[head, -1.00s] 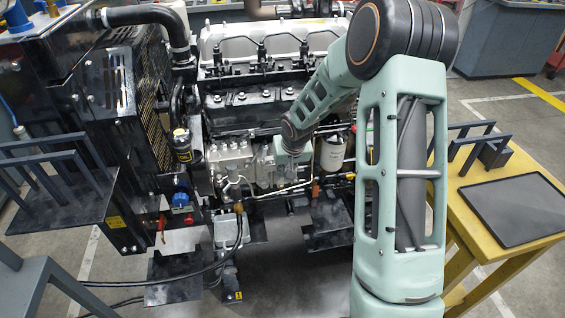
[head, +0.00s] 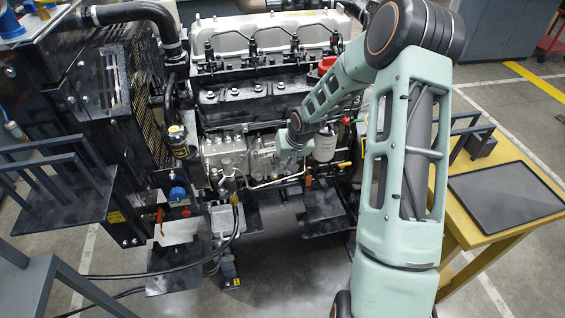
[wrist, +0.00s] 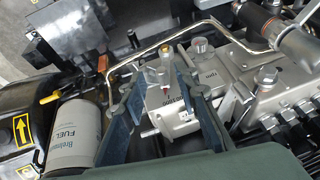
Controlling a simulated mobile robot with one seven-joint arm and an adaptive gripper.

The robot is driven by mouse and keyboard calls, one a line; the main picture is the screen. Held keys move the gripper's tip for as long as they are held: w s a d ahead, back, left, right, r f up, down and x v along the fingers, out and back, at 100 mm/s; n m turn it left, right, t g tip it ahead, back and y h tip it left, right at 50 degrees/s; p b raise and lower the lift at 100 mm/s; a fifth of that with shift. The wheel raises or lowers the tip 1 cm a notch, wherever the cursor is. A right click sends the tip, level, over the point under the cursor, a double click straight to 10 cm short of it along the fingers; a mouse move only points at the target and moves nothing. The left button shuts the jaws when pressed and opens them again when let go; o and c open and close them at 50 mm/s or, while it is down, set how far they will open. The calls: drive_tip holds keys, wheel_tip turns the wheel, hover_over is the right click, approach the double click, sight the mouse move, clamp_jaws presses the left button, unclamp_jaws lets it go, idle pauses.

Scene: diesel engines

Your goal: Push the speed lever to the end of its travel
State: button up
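The silver injection pump (head: 262,160) sits low on the near side of the engine, and its light metal housing (wrist: 178,118) fills the middle of the wrist view. My gripper (wrist: 160,72) is open, with its two dark blue fingers spread over the housing and nothing seen held between them. A small pale metal piece, perhaps the speed lever (wrist: 228,104), shows just right of the right finger; I cannot tell whether they touch. A short pin sticks out of the housing between the fingers. In the head view my gripper (head: 288,158) is small at the pump, and the lever cannot be made out.
A white fuel filter (wrist: 72,133) stands left of my left finger; it also shows in the head view (head: 325,143). A bent metal pipe (wrist: 150,52) runs beyond the fingertips. Pipe fittings crowd the right. A yellow table (head: 465,210) with a black tray stands right.

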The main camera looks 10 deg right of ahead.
drive_tip(key=v, duration=1.2)
drive_tip(key=shift+w+r, duration=0.1)
